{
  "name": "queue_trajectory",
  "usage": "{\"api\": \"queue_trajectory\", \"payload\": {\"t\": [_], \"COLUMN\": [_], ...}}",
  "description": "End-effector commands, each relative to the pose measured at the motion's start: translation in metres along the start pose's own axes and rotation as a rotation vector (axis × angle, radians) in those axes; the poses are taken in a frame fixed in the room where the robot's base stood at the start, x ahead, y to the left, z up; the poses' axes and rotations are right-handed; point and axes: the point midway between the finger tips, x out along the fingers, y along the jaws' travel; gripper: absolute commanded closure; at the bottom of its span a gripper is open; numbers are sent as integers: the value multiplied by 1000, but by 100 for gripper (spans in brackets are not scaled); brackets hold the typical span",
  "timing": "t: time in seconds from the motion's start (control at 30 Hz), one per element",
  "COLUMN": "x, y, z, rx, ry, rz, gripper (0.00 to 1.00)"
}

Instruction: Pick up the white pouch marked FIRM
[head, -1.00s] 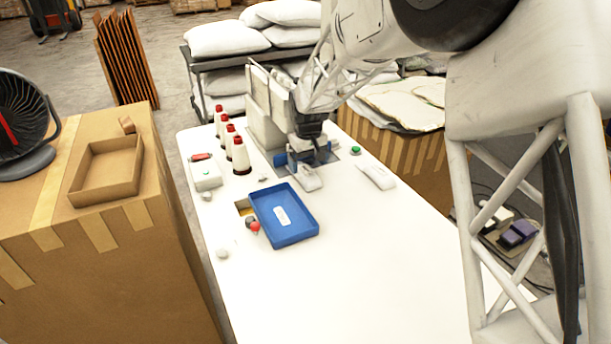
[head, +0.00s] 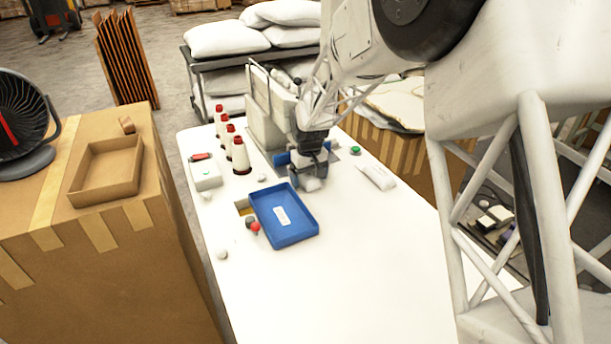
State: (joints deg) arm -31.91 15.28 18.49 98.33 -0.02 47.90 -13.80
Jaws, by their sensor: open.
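My gripper (head: 306,184) is low over the white table, just behind the blue tray, with its jaws open around or just above a white pouch (head: 314,184). The gripper hides most of this pouch, and I cannot tell whether the fingers touch it. A second white pouch (head: 377,176) lies flat on the table to the right, clear of the gripper. Its print is too small to read, so I cannot tell which pouch is marked FIRM.
A blue tray (head: 262,206) with a white label inside stands in front of my gripper. A green button (head: 355,150) is at the right. The table's front is clear.

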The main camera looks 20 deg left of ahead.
Motion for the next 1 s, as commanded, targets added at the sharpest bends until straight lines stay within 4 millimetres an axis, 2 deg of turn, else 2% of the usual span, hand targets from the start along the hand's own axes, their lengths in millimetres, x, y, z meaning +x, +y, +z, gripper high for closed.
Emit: {"api": "queue_trajectory", "payload": {"t": [0.57, 0.9, 1.0], "x": [2, 2, 2], "y": [0, 0, 0], "z": [0, 0, 0], "rx": [0, 0, 0], "ry": [0, 0, 0], "rz": [0, 0, 0], "gripper": [10, 60, 63]}}
